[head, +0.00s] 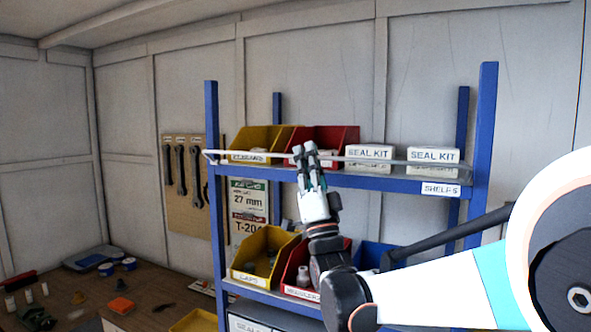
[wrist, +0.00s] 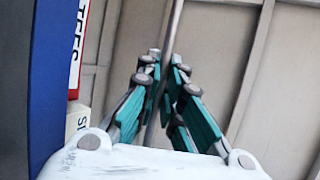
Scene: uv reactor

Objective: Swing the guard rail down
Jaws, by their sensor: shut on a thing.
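The guard rail (head: 385,161) is a thin grey bar that runs across the front of the upper shelf (head: 385,181), a little above its blue edge, in front of the bins and boxes. My gripper (head: 306,152) is at the rail, left of its middle, with the fingers pointing up. In the wrist view the rail (wrist: 173,35) passes between the teal-padded fingers of my gripper (wrist: 164,65), which are closed on it. The fingers hide a short part of the rail.
Behind the rail stand a yellow bin (head: 262,138), a red bin (head: 335,137) and two white seal kit boxes (head: 369,153). More bins, including a yellow one (head: 262,258), sit on the shelf below. Blue posts (head: 484,130) flank the shelves. A cluttered workbench (head: 140,295) is at lower left.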

